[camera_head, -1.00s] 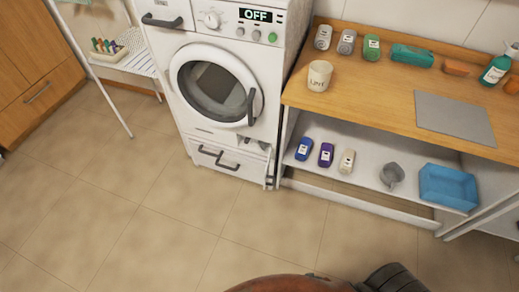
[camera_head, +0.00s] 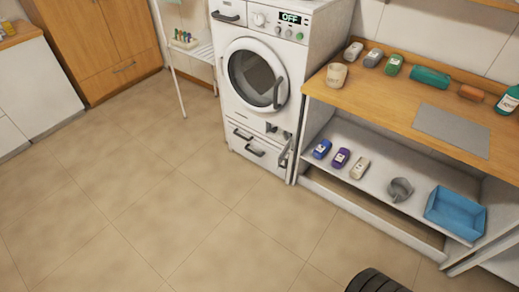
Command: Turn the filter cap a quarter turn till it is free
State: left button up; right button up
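The white washing machine (camera_head: 262,85) stands at the upper middle, its display (camera_head: 290,18) reading OFF. Its round door (camera_head: 253,78) looks shut. At its lower right front is a small opening with a grey part in it, likely the filter cap (camera_head: 274,129); it is too small to tell how far it is turned. A narrow white flap (camera_head: 284,156) stands open below it. Neither of my grippers is in view, and nothing touches the machine.
To the right, a wooden counter (camera_head: 385,108) carries a cup, bottles and a grey mat. The shelf below holds several small bottles, a grey mug (camera_head: 400,189) and a blue basin (camera_head: 455,214). A white rack (camera_head: 200,50) stands left of the machine. The tiled floor in front is clear.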

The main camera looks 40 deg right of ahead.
aim_at(287, 135)
jog(key=u, duration=0.15)
jog(key=i, duration=1.85)
jog(key=z, duration=1.5)
jog(key=i, duration=0.75)
jog(key=z, duration=0.8)
